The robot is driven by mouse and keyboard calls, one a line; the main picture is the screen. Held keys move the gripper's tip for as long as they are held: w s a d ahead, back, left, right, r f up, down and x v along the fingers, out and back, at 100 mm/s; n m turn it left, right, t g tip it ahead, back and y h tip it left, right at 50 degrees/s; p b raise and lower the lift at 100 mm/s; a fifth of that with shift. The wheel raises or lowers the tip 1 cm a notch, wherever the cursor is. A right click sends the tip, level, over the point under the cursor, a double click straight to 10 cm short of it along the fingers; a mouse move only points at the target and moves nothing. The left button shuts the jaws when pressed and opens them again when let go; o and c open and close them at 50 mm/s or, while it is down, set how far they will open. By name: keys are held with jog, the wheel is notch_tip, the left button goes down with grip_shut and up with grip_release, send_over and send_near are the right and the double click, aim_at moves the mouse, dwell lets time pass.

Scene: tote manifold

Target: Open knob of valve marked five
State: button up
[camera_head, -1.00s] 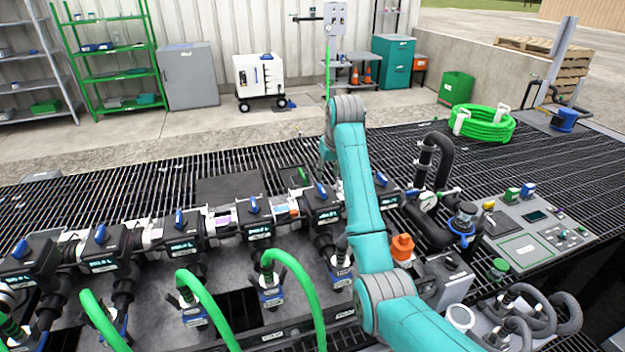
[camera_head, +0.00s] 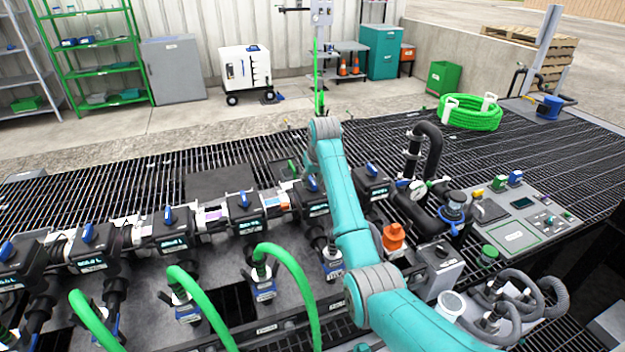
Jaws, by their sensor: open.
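A row of black valve blocks with blue knobs runs across the manifold, rising to the right. Blue knobs show on the far-left valve (camera_head: 7,250), the second valve (camera_head: 88,234), the third valve (camera_head: 167,215), the fourth valve (camera_head: 244,200), a valve beside my arm (camera_head: 312,184) and a valve right of my arm (camera_head: 371,170). Their labels are too small to read, so I cannot tell which is marked five. My teal arm reaches forward over the row and bends down at its far end. My gripper is hidden behind the arm.
Green hoses (camera_head: 290,275) arch in front of the valves. Right of my arm stand an orange fitting (camera_head: 394,238), black piping with a gauge (camera_head: 418,190) and a control panel (camera_head: 525,218). A coiled green hose (camera_head: 470,112) lies farther back. Open grating lies behind the row.

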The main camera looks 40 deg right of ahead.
grip_shut()
jog(key=shift+n, duration=0.3)
jog(key=n+y, duration=0.1)
jog(key=n, duration=0.2)
jog(key=shift+d+n+y, duration=0.15)
jog(key=shift+n+y, duration=0.15)
jog(key=n+y, duration=0.1)
jog(key=n, duration=0.3)
jog(key=shift+y, duration=0.3)
jog(key=n+y, duration=0.1)
jog(key=n, duration=0.2)
jog(key=n+g, duration=0.1)
jog(key=n, duration=0.1)
jog(key=shift+w+d+r+n+y, duration=0.1)
jog(key=shift+n+y, duration=0.3)
jog(key=shift+n+g, duration=1)
jog(key=shift+n, duration=0.9)
jog(key=shift+y, duration=0.3)
